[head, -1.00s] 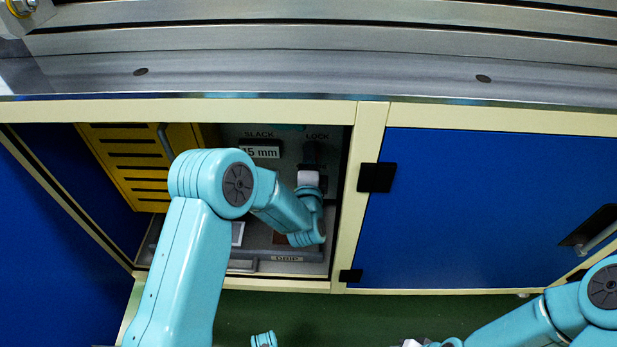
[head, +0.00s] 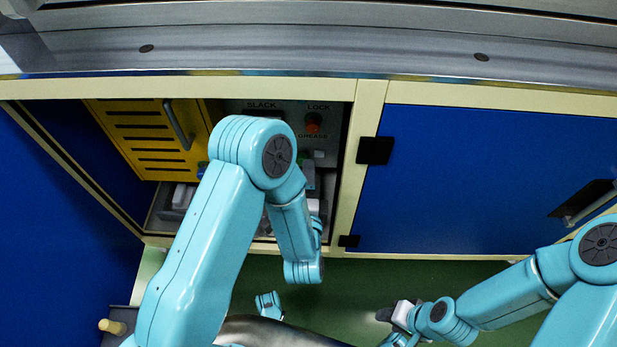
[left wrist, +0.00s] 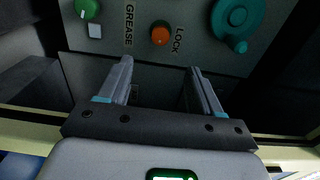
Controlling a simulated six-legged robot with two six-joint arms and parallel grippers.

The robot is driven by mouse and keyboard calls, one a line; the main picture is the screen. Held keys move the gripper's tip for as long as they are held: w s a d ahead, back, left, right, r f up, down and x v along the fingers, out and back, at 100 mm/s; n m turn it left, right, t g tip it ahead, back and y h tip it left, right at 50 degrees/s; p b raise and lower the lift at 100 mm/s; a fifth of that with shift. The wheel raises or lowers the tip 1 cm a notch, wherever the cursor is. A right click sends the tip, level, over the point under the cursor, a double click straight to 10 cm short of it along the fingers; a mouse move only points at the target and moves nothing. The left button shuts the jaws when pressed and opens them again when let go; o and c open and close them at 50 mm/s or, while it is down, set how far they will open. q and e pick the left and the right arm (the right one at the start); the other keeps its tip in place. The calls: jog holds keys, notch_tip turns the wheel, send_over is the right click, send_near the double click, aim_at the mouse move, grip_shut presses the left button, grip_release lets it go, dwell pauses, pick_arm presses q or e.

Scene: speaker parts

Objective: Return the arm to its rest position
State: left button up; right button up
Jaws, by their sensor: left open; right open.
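My left arm reaches into the open cabinet (head: 343,165) from below in the head view. My left gripper (left wrist: 160,78) is open in the left wrist view, with nothing between its two grey fingers. It points at the grey panel (left wrist: 190,45), apart from the orange LOCK knob (left wrist: 160,33). In the head view my own arm partly hides this gripper, below the orange knob (head: 312,124). My right gripper (head: 387,314) is low in the head view, outside the cabinet over the green floor. It is open; its fingers are small and dark there.
A yellow slotted panel with a handle (head: 150,140) is inside the cabinet at left. A closed blue door (head: 470,185) is to the right. A metal worktop edge (head: 310,55) runs above. The wrist view shows a teal dial (left wrist: 237,18) and a green knob (left wrist: 88,8).

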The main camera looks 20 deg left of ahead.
dwell(0.5)
pick_arm(q)
jog(key=a+f+n+g+y, duration=0.2)
jog(key=a, duration=0.6)
jog(key=s+d+f+n+g+h, duration=0.2)
jog(key=s+f+n+g+h, duration=0.3)
jog(key=f, duration=0.5)
jog(key=s+d+f+n+g+h, duration=0.3)
jog(key=s+d+n+g, duration=0.15)
jog(key=s, duration=0.35)
jog(key=s+d+f+n+g+h, duration=0.35)
jog(key=s+n+g, duration=0.2)
jog(key=s, duration=0.25)
notch_tip(320, 180, up, 32)
jog(key=p, duration=3.1)
jog(key=shift+s+d, duration=0.2)
jog(key=shift+d, duration=0.25)
jog(key=shift+f+y, duration=0.1)
jog(key=shift+y, duration=0.15)
jog(key=c, duration=0.4)
